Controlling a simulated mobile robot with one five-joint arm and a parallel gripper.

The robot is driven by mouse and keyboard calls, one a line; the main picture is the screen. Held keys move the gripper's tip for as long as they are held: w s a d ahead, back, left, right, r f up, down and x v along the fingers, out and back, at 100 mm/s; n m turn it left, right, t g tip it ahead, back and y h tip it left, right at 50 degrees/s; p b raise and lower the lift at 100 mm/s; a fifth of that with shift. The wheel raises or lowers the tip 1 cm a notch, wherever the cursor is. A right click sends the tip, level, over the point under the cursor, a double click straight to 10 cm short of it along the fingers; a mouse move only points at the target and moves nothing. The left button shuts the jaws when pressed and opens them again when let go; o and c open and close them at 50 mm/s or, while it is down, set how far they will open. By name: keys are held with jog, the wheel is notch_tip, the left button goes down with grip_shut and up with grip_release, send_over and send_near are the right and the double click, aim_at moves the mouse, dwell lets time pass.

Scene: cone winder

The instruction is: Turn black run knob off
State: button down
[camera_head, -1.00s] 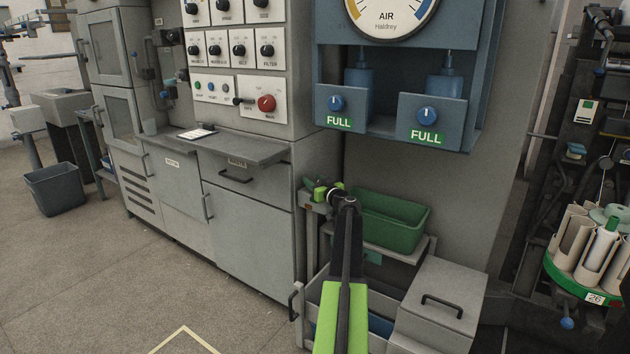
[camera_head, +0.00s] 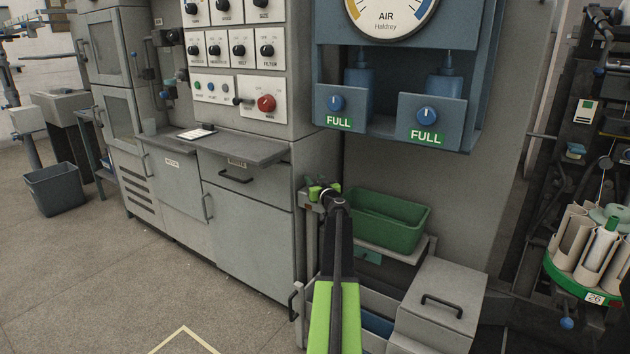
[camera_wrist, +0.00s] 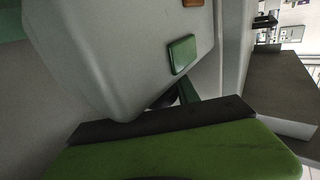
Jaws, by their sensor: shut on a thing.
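My gripper (camera_head: 320,190) is at the right side of the grey cabinet, just left of a green bin. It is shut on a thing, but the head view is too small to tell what. In the wrist view my green gripper (camera_wrist: 185,92) reaches in beside a light grey rounded housing (camera_wrist: 130,50) with a green square (camera_wrist: 182,54) and an orange piece on it. The jaw tips and what they hold are hidden there. Several black knobs (camera_head: 267,50) sit on the cabinet's upper panels, away from my gripper. I cannot tell which knob is the run knob.
The green bin (camera_head: 425,222) stands on a shelf right of my gripper. Below it are an open drawer and a grey box (camera_head: 440,290) with a handle. A grey worktop (camera_head: 245,146) juts out at left. Blue dispensers hang above. Floor at left is open.

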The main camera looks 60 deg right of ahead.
jog(key=shift+s+d+m+g+h, duration=0.15)
jog(key=shift+d+m+g+h, duration=0.05)
jog(key=shift+m+g+h, duration=0.7)
jog(key=c, duration=1.2)
grip_release()
jog(key=shift+o, duration=0.2)
jog(key=v, duration=1.7)
jog(key=shift+s, duration=0.2)
jog(key=shift+a+f, duration=0.15)
